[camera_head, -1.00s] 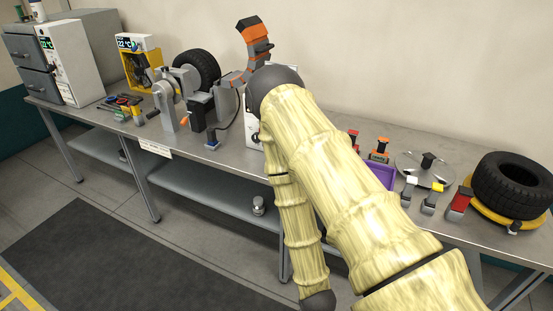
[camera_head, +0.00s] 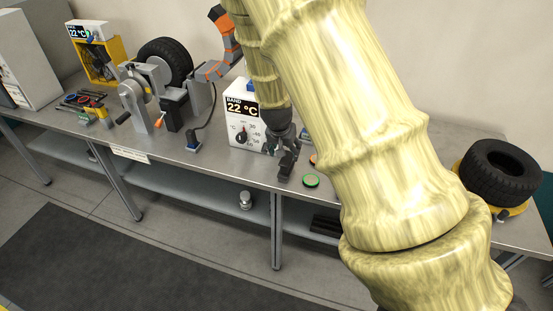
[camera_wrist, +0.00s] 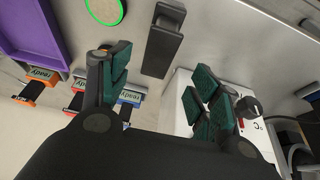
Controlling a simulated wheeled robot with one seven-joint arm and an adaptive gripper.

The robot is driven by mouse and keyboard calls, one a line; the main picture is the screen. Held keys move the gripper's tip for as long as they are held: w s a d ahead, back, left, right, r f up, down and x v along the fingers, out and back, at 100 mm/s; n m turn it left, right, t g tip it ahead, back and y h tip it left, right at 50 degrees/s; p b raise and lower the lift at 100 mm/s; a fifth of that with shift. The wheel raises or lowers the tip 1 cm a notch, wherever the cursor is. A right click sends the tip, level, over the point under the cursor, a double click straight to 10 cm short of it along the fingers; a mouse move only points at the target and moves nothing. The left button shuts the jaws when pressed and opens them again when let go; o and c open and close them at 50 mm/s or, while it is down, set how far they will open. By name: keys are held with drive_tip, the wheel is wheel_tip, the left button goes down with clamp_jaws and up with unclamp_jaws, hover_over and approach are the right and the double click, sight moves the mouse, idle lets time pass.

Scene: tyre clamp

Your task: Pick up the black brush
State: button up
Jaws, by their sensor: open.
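A dark grey-black tool, which looks like the black brush (camera_wrist: 163,42), lies on the bench ahead of my open fingers in the wrist view. In the head view the brush (camera_head: 287,164) stands out as a dark shape just below my gripper (camera_head: 283,143). In the wrist view my gripper (camera_wrist: 160,92) has its green-padded fingers spread wide, with nothing between them. The brush lies beyond the fingertips, roughly in line with the gap. Its bristles cannot be made out.
A white BAND box (camera_head: 243,113) with a dial stands close beside my gripper. A green-rimmed disc (camera_head: 311,181) lies near the brush. A purple tray (camera_wrist: 33,30) and several "ready" labelled items (camera_wrist: 75,100) show in the wrist view. A tyre (camera_head: 500,170) sits at the right.

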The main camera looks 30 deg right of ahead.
sight(288, 158)
drive_tip(key=shift+w+d+f, duration=0.35)
drive_tip(key=shift+d+f, duration=0.15)
drive_tip(key=shift+f, duration=0.15)
drive_tip(key=shift+f+p, duration=0.35)
drive_tip(key=shift+s+f, duration=0.25)
drive_tip(key=shift+s, duration=0.3)
drive_tip(key=shift+d+f, duration=0.1)
drive_tip(key=shift+f, duration=0.1)
drive_tip(key=shift+w+f, duration=0.85)
drive_tip(key=shift+f, duration=0.05)
drive_tip(key=shift+w+d+f+p, duration=0.1)
drive_tip(key=shift+d+f+p, duration=0.1)
drive_tip(key=shift+p, duration=0.2)
drive_tip(key=shift+s+d+f+p, duration=0.1)
drive_tip(key=shift+s+f+p, duration=0.2)
drive_tip(key=shift+s+p, duration=0.15)
drive_tip(key=shift+f, duration=0.35)
drive_tip(key=shift+p+x, duration=0.5)
drive_tip(key=shift+x, duration=0.65)
drive_tip(key=shift+w+f, duration=0.25)
drive_tip(key=shift+f, duration=0.05)
drive_tip(key=shift+s+f, duration=0.1)
